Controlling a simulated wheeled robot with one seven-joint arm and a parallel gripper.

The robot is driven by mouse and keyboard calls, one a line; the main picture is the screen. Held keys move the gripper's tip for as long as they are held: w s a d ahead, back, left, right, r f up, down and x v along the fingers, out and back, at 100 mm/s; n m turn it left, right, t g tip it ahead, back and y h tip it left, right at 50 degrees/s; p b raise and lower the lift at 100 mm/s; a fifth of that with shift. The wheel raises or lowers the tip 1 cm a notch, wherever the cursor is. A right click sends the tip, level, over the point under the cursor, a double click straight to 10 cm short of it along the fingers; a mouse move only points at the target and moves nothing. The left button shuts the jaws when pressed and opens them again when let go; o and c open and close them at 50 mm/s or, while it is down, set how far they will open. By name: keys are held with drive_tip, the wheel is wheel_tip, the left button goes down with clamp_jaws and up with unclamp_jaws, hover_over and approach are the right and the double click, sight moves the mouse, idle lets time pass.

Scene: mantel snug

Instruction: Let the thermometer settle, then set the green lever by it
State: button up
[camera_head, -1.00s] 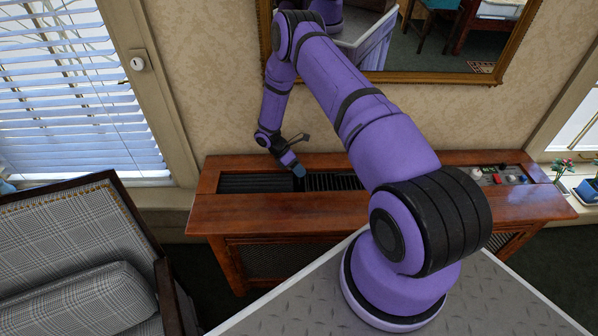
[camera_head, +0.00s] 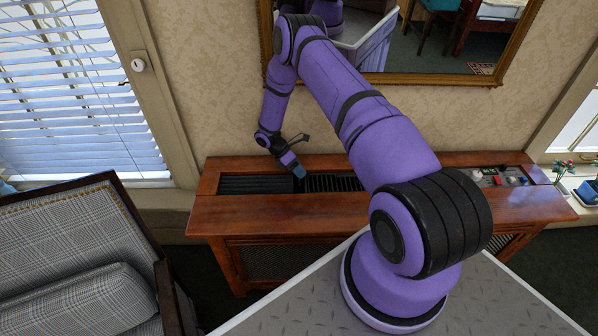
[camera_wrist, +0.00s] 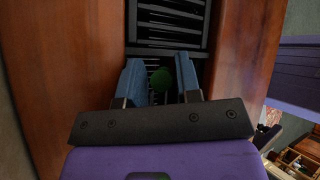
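The green lever's rounded knob (camera_wrist: 161,80) shows in the wrist view, between the two blue fingertips of my gripper (camera_wrist: 161,82). There are gaps on both sides of it, so my gripper is open around it and not clamped. In the head view my gripper (camera_head: 297,171) points down at the slot in the wooden cover's top; the lever is hidden there. A small dark display with pale greenish marks (camera_head: 490,171), perhaps the thermometer, sits at the cover's right end. Its reading is too small to make out.
The wooden cover (camera_head: 280,212) has black slatted grilles (camera_head: 255,184) in its top. Small items, including a red one (camera_head: 498,181), sit in its right-hand recess. A plaid armchair (camera_head: 80,250) stands at left. A gilt-framed mirror (camera_head: 430,78) hangs behind my arm.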

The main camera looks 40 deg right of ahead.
drive_tip(key=v, duration=0.7)
drive_tip(key=shift+w+a+r, duration=0.1)
drive_tip(key=shift+w+a, duration=0.05)
idle(0.4)
